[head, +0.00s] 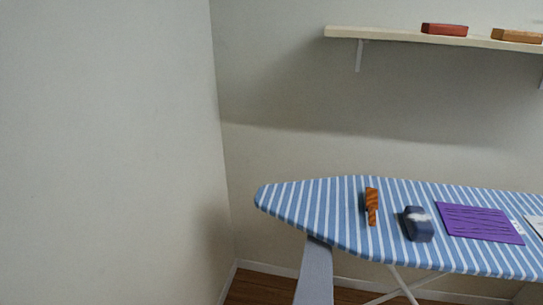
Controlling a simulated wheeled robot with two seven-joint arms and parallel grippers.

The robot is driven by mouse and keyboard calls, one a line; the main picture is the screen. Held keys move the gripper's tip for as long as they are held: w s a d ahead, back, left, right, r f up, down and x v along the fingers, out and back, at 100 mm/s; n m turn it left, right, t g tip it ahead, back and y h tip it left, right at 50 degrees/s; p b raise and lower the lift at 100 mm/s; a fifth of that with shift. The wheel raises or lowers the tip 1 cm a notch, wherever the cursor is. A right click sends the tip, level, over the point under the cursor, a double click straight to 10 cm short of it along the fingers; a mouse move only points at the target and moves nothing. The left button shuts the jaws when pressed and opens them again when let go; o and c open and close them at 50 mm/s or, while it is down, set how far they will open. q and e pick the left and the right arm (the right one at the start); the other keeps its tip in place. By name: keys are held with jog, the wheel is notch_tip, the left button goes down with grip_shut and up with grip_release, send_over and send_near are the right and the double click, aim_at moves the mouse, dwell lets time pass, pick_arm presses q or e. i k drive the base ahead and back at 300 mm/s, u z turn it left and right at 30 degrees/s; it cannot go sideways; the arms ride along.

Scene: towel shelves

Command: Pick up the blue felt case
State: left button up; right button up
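A dark blue case-like object (418,224), which looks like the blue felt case, lies on the striped ironing board (300,205). It is rounded with a pale patch near its top. It sits between a brown wooden item on its left and a purple flat item on its right, apart from both. Neither of my grippers shows in the head view.
The brown striped wooden item (371,206) and purple flat sheet (478,223) lie on the board. A white item (536,225) is cut off at the right edge. A wall shelf (385,34) above holds a red block (444,29) and a tan block (517,36). The board's left end is bare.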

aim_at(419, 222)
jog(key=z, duration=1.3)
